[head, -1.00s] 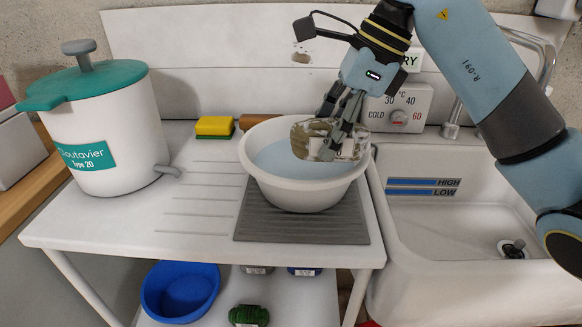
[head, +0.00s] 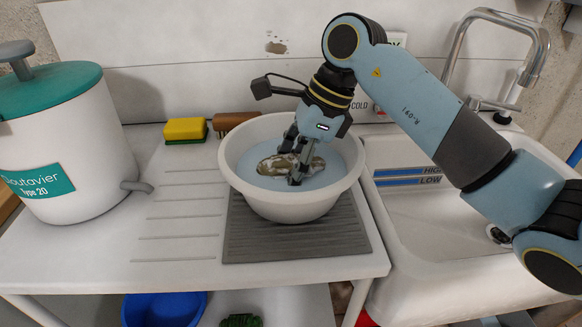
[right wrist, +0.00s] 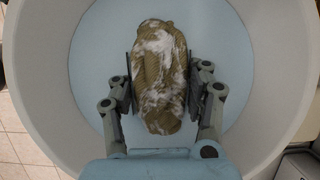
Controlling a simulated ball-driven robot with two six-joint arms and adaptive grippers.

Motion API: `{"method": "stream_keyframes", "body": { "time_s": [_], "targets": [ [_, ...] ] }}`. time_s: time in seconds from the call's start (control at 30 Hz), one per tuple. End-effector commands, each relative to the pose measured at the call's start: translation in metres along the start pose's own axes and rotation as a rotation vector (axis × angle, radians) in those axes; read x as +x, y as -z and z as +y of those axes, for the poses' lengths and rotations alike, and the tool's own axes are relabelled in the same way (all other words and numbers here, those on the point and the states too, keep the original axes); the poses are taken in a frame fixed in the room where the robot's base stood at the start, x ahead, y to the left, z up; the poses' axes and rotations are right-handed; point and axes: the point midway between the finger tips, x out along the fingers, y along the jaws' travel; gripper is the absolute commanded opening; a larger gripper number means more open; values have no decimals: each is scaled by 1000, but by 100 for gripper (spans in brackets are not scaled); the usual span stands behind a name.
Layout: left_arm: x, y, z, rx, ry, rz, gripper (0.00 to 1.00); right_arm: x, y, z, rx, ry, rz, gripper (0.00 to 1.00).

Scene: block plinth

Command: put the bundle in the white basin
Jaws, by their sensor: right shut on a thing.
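The bundle (head: 282,165) is brown and khaki with white patches. It is inside the white basin (head: 236,187), low at the pale blue water. In the right wrist view the bundle (right wrist: 158,75) lies lengthwise between the two fingers, over the blue inside of the basin (right wrist: 295,60). My right gripper (head: 297,170) reaches down into the basin and is shut on the bundle; its fingers also show in the right wrist view (right wrist: 160,92). Whether the bundle touches the basin's bottom cannot be told. My left gripper is not in view.
The basin stands on a grey ribbed mat (head: 300,240). A white pot with a teal lid (head: 65,150) stands left. A yellow sponge (head: 185,129) and brown brush (head: 233,122) lie behind. A sink with a tap (head: 540,60) is right. A blue tub (head: 163,309) sits below.

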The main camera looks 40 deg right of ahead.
Motion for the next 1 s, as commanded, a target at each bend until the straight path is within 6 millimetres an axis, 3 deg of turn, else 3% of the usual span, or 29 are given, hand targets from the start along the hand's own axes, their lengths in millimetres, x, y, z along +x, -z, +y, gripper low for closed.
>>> {"method": "stream_keyframes", "body": {
  "time_s": [0.17, 0.37, 0.4, 0.57, 0.87, 1.0],
  "targets": [
    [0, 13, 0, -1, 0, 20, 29, 3, 1, 0, -1, 2, 0, 10],
    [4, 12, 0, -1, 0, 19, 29, 7, 3, 0, -1, 2, 0, 10],
    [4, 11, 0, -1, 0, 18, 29, 6, 3, 0, -1, 1, 0, 52],
    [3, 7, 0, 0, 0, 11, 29, 6, 2, 0, -1, 1, 0, 72],
    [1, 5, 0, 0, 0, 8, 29, 4, 1, 0, -1, 1, 0, 72],
    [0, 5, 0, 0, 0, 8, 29, -11, 2, -2, -2, 6, 1, 72]
  ]
}}
